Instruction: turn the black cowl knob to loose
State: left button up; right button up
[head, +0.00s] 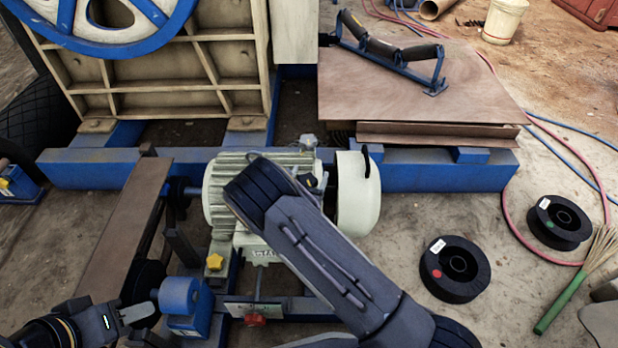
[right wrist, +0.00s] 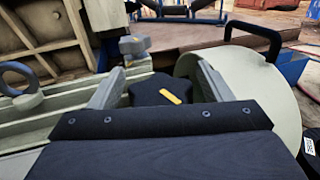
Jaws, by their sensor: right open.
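The black cowl knob (right wrist: 160,92) has a yellow mark on its top and shows in the right wrist view. It sits beside the cream fan cowl (right wrist: 255,85), which carries a black loop handle. My right gripper (right wrist: 159,84) is open, with one grey finger on either side of the knob. I cannot tell whether the fingers touch it. In the head view my right arm crosses the motor (head: 222,212) and mostly hides the knob area; the cowl (head: 357,200) shows at its right. My left gripper (head: 122,318) is low at the left, near a blue part, away from the knob.
A grey knob (right wrist: 134,46) stands behind the black one. A yellow knob (head: 214,262) and a red knob (head: 255,319) are on the near side of the motor. A blue beam (head: 430,175) runs behind it. Black spools (head: 455,268) lie on the ground at right.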

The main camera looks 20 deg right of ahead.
jog(key=c, duration=1)
jog(key=shift+n+t+y, duration=0.3)
jog(key=shift+n+y, duration=0.1)
jog(key=n+t+y+p, duration=0.1)
jog(key=y, duration=0.1)
jog(key=n+t+y+p, duration=0.1)
jog(key=n+y+p, duration=0.1)
jog(key=y, duration=0.1)
jog(key=shift+a+r+n+y, duration=0.15)
jog(key=shift+a+n+y, duration=0.05)
jog(key=shift+n+y, duration=0.1)
jog(key=n+y+p, duration=0.1)
jog(key=y+p, duration=0.1)
jog(key=n+y+p, duration=0.3)
jog(key=y+p, duration=0.1)
jog(key=y, duration=0.1)
jog(key=shift+a, duration=0.4)
jog(key=shift+a+f+n+g+y+p, duration=0.1)
jog(key=shift+f+n+g+y+p, duration=0.15)
jog(key=shift+n+y+p, duration=0.6)
